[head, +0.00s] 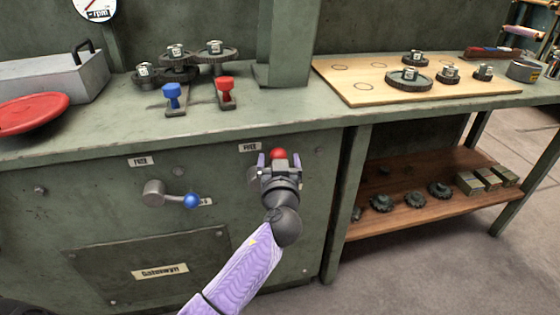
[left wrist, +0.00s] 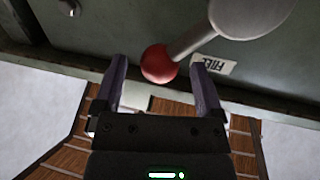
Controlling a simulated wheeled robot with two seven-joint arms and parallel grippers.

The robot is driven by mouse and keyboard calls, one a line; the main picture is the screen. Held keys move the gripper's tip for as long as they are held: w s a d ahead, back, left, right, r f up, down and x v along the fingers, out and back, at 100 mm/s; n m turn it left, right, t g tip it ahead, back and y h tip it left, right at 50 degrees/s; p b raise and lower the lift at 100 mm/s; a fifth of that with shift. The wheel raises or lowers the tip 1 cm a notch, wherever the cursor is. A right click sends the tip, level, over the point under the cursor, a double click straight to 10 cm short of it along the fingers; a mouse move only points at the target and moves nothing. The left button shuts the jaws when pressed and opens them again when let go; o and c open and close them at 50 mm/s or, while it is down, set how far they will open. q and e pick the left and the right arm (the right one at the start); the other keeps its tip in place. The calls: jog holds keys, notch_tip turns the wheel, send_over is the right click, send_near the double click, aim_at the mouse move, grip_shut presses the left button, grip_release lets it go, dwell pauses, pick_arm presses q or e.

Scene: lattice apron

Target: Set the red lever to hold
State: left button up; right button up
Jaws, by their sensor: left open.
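The red lever shows its red ball knob (head: 278,154) just beyond my left gripper (head: 274,161) in the head view; the gripper hides most of the lever there. In the left wrist view, the red knob (left wrist: 158,64) sits on a grey shaft running to a round hub at upper right. My left gripper (left wrist: 158,80) is open, its fingers on either side of the line to the knob, near their tips; no contact is clear. A white label (left wrist: 213,65) lies beside the shaft, its lettering hard to read. In the head view, a label (head: 250,147) sits above the lever.
A blue-knobbed lever (head: 191,200) stands left on the same cabinet front, partly covering a label. The bench top (head: 130,133) overhangs above, with gears and small red and blue handles. A wooden lower shelf (head: 400,209) with parts lies to the right.

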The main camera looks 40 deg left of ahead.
pick_arm(q)
jog(key=shift+w+a, duration=0.45)
jog(key=shift+w, duration=0.15)
grip_shut()
